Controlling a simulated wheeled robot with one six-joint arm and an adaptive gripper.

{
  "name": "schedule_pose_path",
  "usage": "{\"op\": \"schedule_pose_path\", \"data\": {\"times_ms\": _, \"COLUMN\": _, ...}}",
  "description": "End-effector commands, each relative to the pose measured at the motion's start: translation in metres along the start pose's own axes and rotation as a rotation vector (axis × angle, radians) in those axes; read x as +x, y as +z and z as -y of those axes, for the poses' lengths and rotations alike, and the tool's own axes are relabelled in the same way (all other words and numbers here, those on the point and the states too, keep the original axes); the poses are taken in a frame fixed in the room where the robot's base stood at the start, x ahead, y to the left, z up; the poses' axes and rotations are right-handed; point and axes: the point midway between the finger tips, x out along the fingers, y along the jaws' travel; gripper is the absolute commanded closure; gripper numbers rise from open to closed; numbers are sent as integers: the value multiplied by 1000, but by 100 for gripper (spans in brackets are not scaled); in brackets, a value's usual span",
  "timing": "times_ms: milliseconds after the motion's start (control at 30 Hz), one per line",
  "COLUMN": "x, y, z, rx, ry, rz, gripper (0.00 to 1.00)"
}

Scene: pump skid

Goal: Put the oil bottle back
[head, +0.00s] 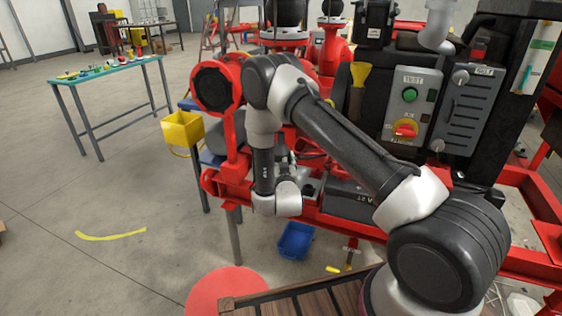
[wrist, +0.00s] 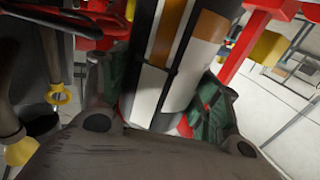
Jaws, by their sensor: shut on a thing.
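In the wrist view, my gripper (wrist: 160,118) is shut on the oil bottle (wrist: 182,55), a dark cylinder with white and orange panels. Its green-padded fingers lie on either side of the bottle's lower part. The bottle leans slightly in this view, and its top is cut off by the frame. A red part shows just behind the bottle's foot; I cannot tell whether the bottle touches it. In the head view, my arm reaches down over the red skid, and the fingers and bottle are hidden behind my wrist.
The red skid frame (head: 330,212) carries a grey control panel (head: 407,105). A yellow bin (head: 183,130) hangs at the skid's left, and a blue bin (head: 295,240) sits on the floor below. A teal table (head: 108,70) with small items stands left. The left floor is mostly clear.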

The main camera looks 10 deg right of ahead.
Motion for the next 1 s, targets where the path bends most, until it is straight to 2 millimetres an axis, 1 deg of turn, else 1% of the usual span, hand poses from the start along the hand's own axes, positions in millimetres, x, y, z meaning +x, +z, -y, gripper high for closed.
{"op": "schedule_pose_path", "data": {"times_ms": 233, "x": 0, "y": 2, "z": 0, "rx": 0, "ry": 0, "rz": -2, "gripper": 68}}
{"op": "schedule_pose_path", "data": {"times_ms": 267, "x": 0, "y": 3, "z": 0, "rx": 0, "ry": 0, "rz": 0, "gripper": 32}}
{"op": "schedule_pose_path", "data": {"times_ms": 333, "x": 0, "y": 2, "z": 0, "rx": 0, "ry": 0, "rz": 0, "gripper": 19}}
{"op": "schedule_pose_path", "data": {"times_ms": 367, "x": 0, "y": 2, "z": 0, "rx": 0, "ry": 0, "rz": 0, "gripper": 16}}
{"op": "schedule_pose_path", "data": {"times_ms": 667, "x": 0, "y": 2, "z": 0, "rx": 0, "ry": 0, "rz": 0, "gripper": 16}}
{"op": "schedule_pose_path", "data": {"times_ms": 767, "x": 0, "y": -2, "z": 0, "rx": 0, "ry": 0, "rz": -1, "gripper": 16}}
{"op": "schedule_pose_path", "data": {"times_ms": 867, "x": -13, "y": 0, "z": 1, "rx": -1, "ry": -3, "rz": 2, "gripper": 16}}
{"op": "schedule_pose_path", "data": {"times_ms": 1000, "x": -43, "y": 1, "z": 1, "rx": -3, "ry": -3, "rz": 4, "gripper": 16}}
